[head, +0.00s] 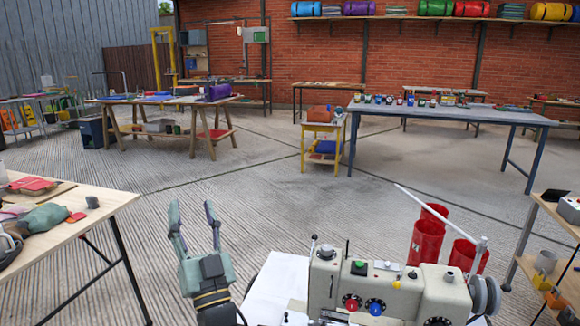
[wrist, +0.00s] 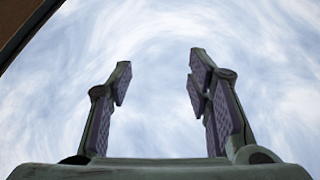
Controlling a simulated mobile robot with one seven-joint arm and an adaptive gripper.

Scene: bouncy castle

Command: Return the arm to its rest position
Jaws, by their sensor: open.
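My gripper (head: 193,222) is raised in the lower middle of the head view, with its fingers pointing up. It also shows in the wrist view (wrist: 160,82), where its two padded fingers stand wide apart with only cloudy sky between them. It is open and empty and touches nothing that I can see. Most of my arm below the gripper is out of the picture.
A sewing machine (head: 385,290) stands close on the right, with red cylinders (head: 427,240) behind it. A wooden table (head: 105,204) with cloth items is at left. A shelf (head: 545,225) is at far right. The ribbed floor (head: 250,190) ahead is clear.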

